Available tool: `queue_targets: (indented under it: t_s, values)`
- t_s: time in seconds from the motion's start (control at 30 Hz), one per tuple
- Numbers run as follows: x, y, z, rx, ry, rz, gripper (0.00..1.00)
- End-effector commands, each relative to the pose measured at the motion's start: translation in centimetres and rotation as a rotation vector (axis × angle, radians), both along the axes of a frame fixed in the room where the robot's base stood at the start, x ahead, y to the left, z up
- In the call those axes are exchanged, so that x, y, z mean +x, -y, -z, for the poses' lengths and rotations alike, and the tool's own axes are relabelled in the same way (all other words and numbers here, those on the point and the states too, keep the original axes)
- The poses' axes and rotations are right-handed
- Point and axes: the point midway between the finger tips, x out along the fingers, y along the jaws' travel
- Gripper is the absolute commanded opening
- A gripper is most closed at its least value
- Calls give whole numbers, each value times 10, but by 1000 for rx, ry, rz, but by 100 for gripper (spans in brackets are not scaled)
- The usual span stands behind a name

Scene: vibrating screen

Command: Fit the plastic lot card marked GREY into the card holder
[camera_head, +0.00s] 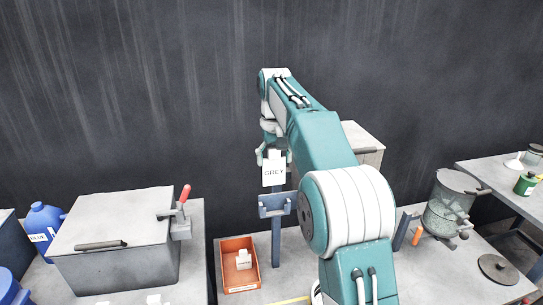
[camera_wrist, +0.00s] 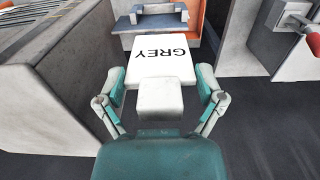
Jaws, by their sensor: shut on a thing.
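The white card marked GREY (camera_head: 274,172) is upright in the head view, its lettering facing the camera. My gripper (camera_head: 271,156) is shut on the card's upper part. In the wrist view the GREY card (camera_wrist: 160,62) lies between the fingers of my gripper (camera_wrist: 161,95). The blue-grey card holder (camera_head: 275,206) stands on a post just below the card in the head view, with a gap between them. In the wrist view the holder (camera_wrist: 152,22) is beyond the card's far edge, and the card overlaps part of it.
An orange tray (camera_head: 226,281) with white pieces sits on the bench left of the post. A large grey box (camera_head: 118,240) with a red-handled clamp (camera_head: 184,195) stands farther left. A blue jug (camera_head: 42,225) is at far left.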

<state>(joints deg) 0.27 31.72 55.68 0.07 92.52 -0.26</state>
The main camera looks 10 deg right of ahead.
Motion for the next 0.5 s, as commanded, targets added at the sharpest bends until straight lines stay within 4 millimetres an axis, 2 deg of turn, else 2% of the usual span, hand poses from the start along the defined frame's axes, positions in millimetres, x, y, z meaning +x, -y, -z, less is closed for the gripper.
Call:
queue_targets:
  t_s: [0.5]
  values:
    - [0, -3, 41, -2, 0, 0, 43]
